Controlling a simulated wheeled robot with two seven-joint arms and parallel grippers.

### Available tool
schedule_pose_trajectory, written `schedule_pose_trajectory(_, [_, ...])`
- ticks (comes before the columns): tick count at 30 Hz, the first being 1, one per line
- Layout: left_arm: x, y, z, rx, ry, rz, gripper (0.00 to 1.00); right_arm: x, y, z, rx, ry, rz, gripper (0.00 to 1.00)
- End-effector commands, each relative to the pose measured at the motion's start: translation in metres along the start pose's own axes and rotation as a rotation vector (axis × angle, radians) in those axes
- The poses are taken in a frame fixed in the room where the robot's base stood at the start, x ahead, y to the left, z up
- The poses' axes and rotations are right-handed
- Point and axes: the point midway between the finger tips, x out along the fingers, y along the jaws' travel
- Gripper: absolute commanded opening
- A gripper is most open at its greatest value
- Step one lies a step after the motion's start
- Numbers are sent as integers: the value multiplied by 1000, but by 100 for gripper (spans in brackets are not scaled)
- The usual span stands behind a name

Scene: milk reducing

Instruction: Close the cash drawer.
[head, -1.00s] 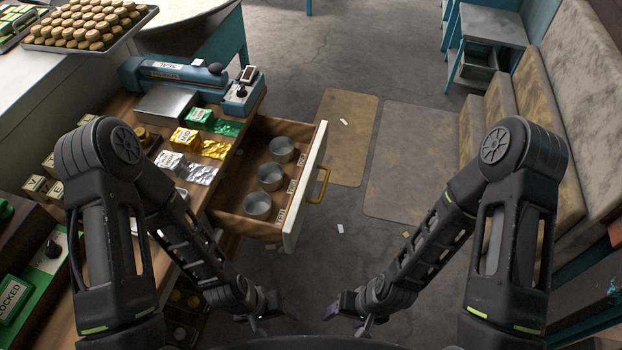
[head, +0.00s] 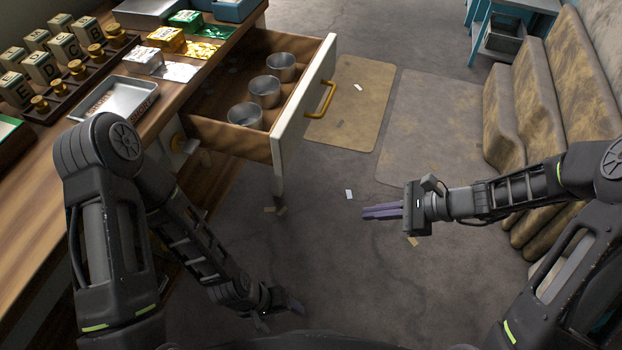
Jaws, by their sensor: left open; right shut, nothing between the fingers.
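The cash drawer (head: 228,144) is pulled out from the wooden counter. Its pale front panel (head: 308,88) carries a brass handle (head: 325,100) on the outside. Three metal cups stand in a row inside it: a far cup (head: 281,66), a middle cup (head: 264,91) and a near cup (head: 245,114). My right gripper (head: 368,212) is shut and empty, pointing left. It is right of and nearer than the drawer front, apart from the handle. My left gripper (head: 279,312) is open and empty, low at the bottom of the view, apart from the drawer.
The counter (head: 60,215) fills the left side, with a metal tray (head: 127,98), lettered blocks and coloured packets on it. A stepped bench (head: 530,110) stands at the right. The floor right of the drawer is open, with mats (head: 365,125) and paper scraps.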

Motion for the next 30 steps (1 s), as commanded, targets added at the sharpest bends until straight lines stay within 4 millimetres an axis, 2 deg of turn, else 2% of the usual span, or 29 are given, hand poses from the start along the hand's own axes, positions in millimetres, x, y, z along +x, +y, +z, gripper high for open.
schedule_pose_trajectory(1, [6, -2, -1, 3, 3, 2, 65, -10, -23, 25, 63, -121, -62, 0])
schedule_pose_trajectory(3, [0, 2, -1, 6, 5, 4, 65, -29, -47, 69, 138, -289, -113, 0])
schedule_pose_trajectory(6, [-1, 2, -1, 8, 7, 5, 65, -48, -64, 107, 209, -468, -141, 0])
schedule_pose_trajectory(9, [-1, 2, -2, 9, 8, 5, 65, -59, -66, 126, 243, -564, -135, 0])
schedule_pose_trajectory(12, [-1, 2, -2, 9, 8, 4, 65, -62, -64, 132, 256, -590, -121, 0])
schedule_pose_trajectory(23, [0, 2, -2, 9, 8, 4, 65, -59, -64, 132, 257, -586, -118, 0])
schedule_pose_trajectory(30, [0, 2, -2, 8, 8, 4, 65, -40, -67, 144, 256, -586, -115, 0])
